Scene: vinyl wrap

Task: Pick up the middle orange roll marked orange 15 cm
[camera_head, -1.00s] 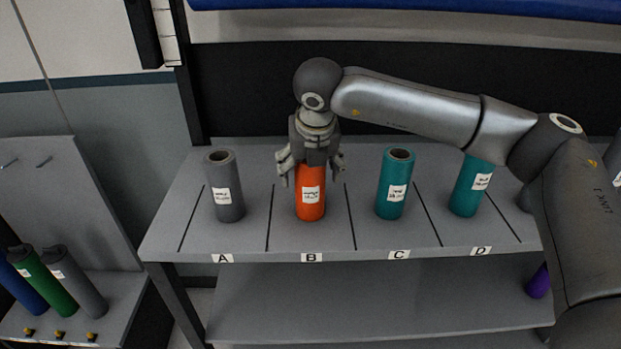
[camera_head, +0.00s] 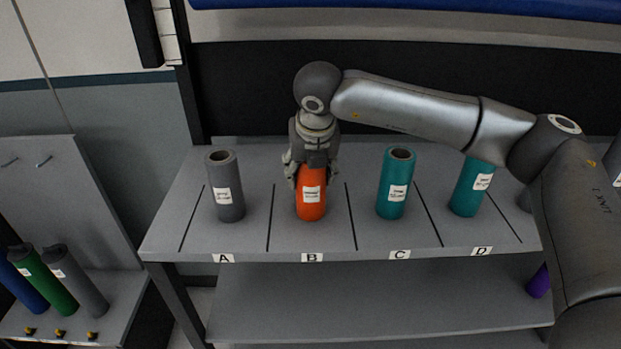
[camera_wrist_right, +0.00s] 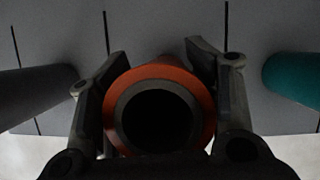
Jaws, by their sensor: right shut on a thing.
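The orange roll (camera_head: 311,205) stands upright in the slot marked B on the grey shelf, with a white label on its front. My right gripper (camera_head: 311,178) is above it, pointing down, with its fingers shut on the sides of its upper part. In the right wrist view the orange roll (camera_wrist_right: 160,108) shows end-on with its dark hollow core, between the two fingers of the right gripper (camera_wrist_right: 160,92). The roll's base still appears to rest on the shelf. The label text is too small to read. My left gripper is not in view.
A grey roll (camera_head: 225,187) stands in slot A. Teal rolls stand in slot C (camera_head: 395,185) and slot D (camera_head: 471,187). A lower shelf (camera_head: 370,300) is mostly bare, with a purple roll (camera_head: 539,282) at its right. Blue, green (camera_head: 46,282) and grey rolls lean on a rack at left.

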